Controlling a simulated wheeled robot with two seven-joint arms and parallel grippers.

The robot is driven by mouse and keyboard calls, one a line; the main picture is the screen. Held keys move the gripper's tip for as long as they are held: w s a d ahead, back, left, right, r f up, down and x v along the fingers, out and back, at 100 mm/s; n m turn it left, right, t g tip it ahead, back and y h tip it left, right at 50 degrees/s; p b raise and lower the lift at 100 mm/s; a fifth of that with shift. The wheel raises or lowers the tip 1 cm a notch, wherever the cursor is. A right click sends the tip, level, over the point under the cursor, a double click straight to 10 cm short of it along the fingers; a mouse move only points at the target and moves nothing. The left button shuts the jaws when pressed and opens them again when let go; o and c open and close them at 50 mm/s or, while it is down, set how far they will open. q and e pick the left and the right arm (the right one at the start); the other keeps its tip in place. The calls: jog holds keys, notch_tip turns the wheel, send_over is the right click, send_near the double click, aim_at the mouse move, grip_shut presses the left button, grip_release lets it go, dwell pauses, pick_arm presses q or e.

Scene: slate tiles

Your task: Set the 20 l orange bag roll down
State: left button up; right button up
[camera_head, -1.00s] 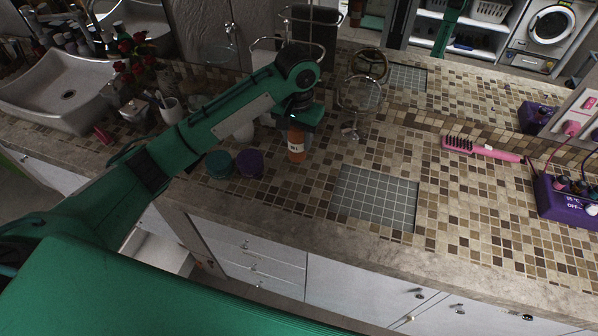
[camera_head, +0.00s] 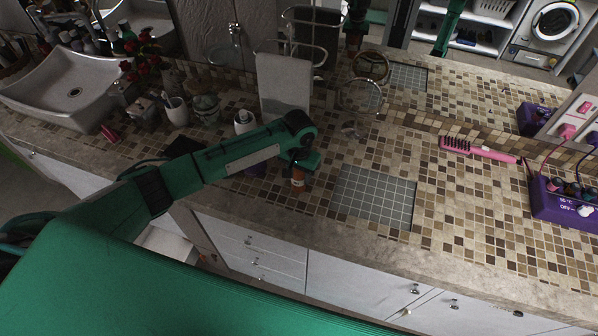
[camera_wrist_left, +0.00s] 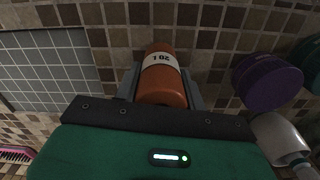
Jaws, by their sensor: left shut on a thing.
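The orange bag roll (camera_head: 298,181) with a white label is held upright under my left gripper (camera_head: 299,170). In the left wrist view the roll (camera_wrist_left: 165,88) sits between the two fingers, its label reading 20 l upside down. The roll is left of the grey grid mat (camera_head: 374,197), off it, near the counter's front part. I cannot tell whether its bottom touches the tiles. The mat also shows in the left wrist view (camera_wrist_left: 45,72). My right gripper is not in view.
A purple roll (camera_wrist_left: 268,82) and a teal roll (camera_wrist_left: 312,66) stand beside the gripper, mostly hidden by my arm in the head view. A round mirror (camera_head: 360,96) and a towel rack (camera_head: 283,85) stand behind. A pink brush (camera_head: 480,150) lies right. The mat is bare.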

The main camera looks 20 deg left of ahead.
pick_arm(q)
jog(key=shift+f, duration=0.1)
jog(key=o, duration=1)
notch_tip(320, 180, up, 11)
jog(key=b, duration=0.3)
jog(key=shift+r, duration=0.65)
